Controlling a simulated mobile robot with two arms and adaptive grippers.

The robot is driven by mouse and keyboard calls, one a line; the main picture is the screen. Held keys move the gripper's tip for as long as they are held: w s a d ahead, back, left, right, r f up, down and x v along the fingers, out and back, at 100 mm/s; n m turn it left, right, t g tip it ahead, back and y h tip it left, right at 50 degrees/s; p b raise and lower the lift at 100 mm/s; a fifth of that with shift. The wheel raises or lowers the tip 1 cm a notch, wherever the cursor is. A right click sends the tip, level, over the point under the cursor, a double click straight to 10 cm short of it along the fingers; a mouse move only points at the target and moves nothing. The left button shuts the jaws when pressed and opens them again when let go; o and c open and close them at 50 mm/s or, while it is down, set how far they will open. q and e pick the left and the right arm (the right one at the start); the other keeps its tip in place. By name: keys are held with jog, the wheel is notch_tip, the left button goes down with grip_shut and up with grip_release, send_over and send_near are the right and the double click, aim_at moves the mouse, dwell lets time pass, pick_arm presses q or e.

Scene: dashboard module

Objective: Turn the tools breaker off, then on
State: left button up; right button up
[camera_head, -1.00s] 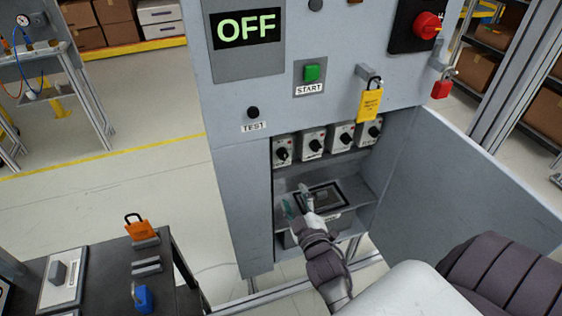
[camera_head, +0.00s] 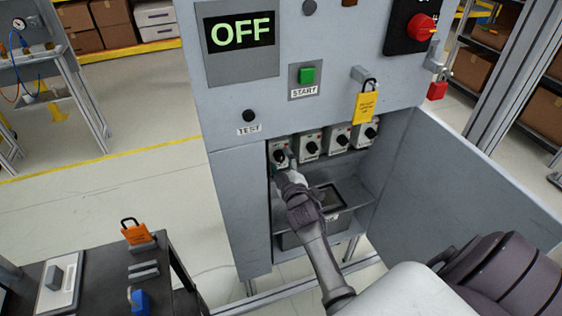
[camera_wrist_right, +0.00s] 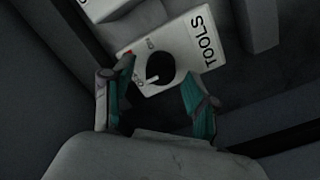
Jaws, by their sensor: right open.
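The tools breaker (camera_wrist_right: 183,40) is a pale box lettered TOOLS with a round black knob (camera_wrist_right: 160,68). In the right wrist view it lies ahead of my right gripper (camera_wrist_right: 160,92), whose two teal-lined fingers are apart on either side of the knob. I cannot tell whether they touch it. In the head view the tools breaker (camera_head: 279,150) is the leftmost in a row in the open cabinet, and my right gripper (camera_head: 282,170) is just below and in front of it, partly hiding it. My left gripper is not in view.
More breakers (camera_head: 310,144) stand close to the right. A shelf (camera_head: 350,188) with a dark-framed box lies below. The open cabinet door (camera_head: 470,190) is at the right. A panel display (camera_head: 240,34) reads OFF. A yellow padlock tag (camera_head: 367,104) hangs above the right breakers.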

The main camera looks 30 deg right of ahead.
grip_shut()
dwell(0.3)
jog(key=m+p, duration=0.2)
jog(key=m, duration=0.1)
jog(key=shift+r+m, duration=0.2)
jog(key=shift+m, duration=0.1)
jog(key=m+p, duration=0.2)
jog(key=m, duration=0.3)
jog(key=shift+d+p, duration=0.15)
jog(key=shift+p, duration=0.2)
jog(key=m+p, duration=0.1)
jog(key=m, duration=0.3)
jog(key=shift+d+m+g+y, duration=0.1)
jog(key=shift+m+g+y, duration=0.2)
jog(key=shift+y, duration=0.1)
jog(key=shift+f+m+y, duration=0.15)
jog(key=shift+m+y, duration=0.15)
jog(key=shift+m, duration=1.7)
